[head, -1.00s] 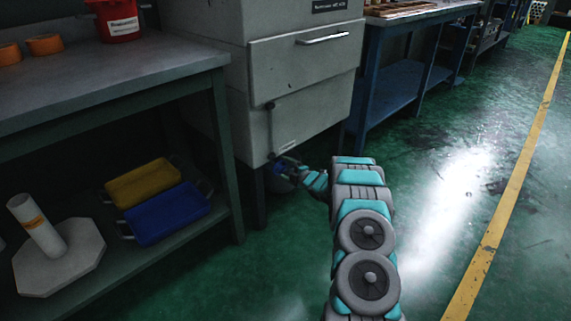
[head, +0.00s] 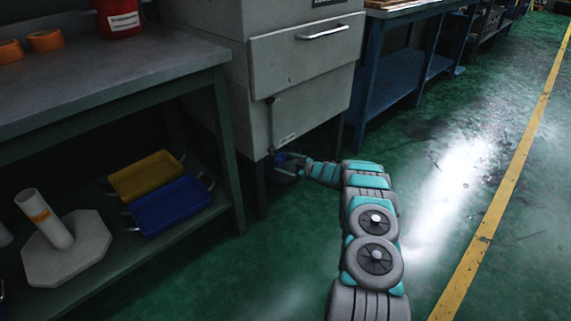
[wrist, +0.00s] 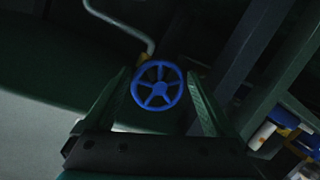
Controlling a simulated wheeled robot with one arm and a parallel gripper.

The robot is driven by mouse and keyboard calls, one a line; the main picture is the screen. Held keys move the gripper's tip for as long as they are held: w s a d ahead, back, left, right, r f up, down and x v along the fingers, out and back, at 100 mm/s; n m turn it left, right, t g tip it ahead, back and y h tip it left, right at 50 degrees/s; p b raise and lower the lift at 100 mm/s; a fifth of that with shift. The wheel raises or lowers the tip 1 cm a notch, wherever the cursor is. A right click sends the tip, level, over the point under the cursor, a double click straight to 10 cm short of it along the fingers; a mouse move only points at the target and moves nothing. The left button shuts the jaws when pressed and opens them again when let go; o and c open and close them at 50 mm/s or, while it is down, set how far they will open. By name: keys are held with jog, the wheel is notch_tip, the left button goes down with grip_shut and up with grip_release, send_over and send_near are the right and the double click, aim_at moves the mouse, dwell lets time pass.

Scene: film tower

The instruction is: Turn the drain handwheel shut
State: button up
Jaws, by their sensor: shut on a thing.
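The blue spoked handwheel (wrist: 158,88) sits between the two dark fingers of my gripper (wrist: 159,80) in the wrist view. The fingers are shut on its rim from both sides. In the head view the handwheel (head: 281,158) is a small blue patch low under the grey cabinet (head: 300,95), mostly hidden by my gripper (head: 292,163). A bent grey pipe or rod (wrist: 136,30) shows beyond the wheel in the wrist view. I cannot tell how far the wheel is turned.
A workbench (head: 110,95) stands left, its lower shelf holding a yellow tray (head: 146,176), a blue tray (head: 172,206) and a white post on an octagonal base (head: 68,250). A blue bench (head: 400,85) stands right of the cabinet. The green floor at right is open.

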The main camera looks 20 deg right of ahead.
jog(key=m+y+b, duration=0.1)
jog(key=m, duration=0.2)
jog(key=m+y+b, duration=0.1)
jog(key=m+b, duration=0.1)
jog(key=m, duration=0.2)
jog(key=m+t+y+b, duration=0.1)
jog(key=m+b, duration=0.1)
jog(key=m, duration=0.1)
jog(key=shift+s+a+f, duration=0.1)
jog(key=shift+a, duration=0.2)
jog(key=shift+m, duration=0.3)
dwell(0.3)
jog(key=o, duration=1.1)
jog(key=shift+f, duration=0.1)
jog(key=shift+c, duration=0.2)
jog(key=shift+s, duration=0.1)
jog(key=v, duration=0.7)
jog(key=shift+s+d, duration=0.25)
